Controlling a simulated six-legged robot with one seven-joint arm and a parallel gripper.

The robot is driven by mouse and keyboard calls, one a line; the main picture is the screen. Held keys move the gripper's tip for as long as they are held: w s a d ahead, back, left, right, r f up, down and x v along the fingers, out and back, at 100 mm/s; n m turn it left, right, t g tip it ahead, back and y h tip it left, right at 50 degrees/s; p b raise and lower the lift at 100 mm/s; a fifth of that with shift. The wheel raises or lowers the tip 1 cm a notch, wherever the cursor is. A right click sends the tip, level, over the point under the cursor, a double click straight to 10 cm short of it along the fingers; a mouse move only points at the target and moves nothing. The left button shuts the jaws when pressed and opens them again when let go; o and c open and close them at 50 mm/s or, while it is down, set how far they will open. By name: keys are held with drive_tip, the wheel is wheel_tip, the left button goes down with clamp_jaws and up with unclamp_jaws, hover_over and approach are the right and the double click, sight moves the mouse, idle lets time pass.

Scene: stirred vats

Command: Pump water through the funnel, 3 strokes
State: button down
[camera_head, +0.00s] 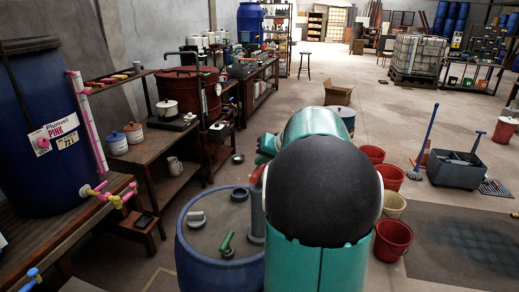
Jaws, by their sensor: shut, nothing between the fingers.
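A blue drum (215,265) stands just left of my teal arm, which fills the front middle. On its grey top are a grey fitting (197,218), a green-handled piece (227,243) and a small dark piece (240,194). A grey upright tube (257,215) rises at the drum's right side, partly behind my arm. A red part (256,174) shows above it, perhaps a pump handle; I cannot tell whether my arm touches it. No funnel can be made out for sure. My gripper's fingers are hidden behind my arm.
A bench (160,145) with pots and a red vat (187,90) lines the left. A large blue tank (40,130) with pink pipes is nearer. Red buckets (392,240) and a cream bucket (393,204) stand right of my arm. The floor beyond is mostly open.

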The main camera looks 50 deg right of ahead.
drive_tip(key=shift+f, duration=0.85)
idle(0.5)
drive_tip(key=shift+r, duration=3.65)
drive_tip(key=shift+r, duration=3)
drive_tip(key=shift+f, duration=3)
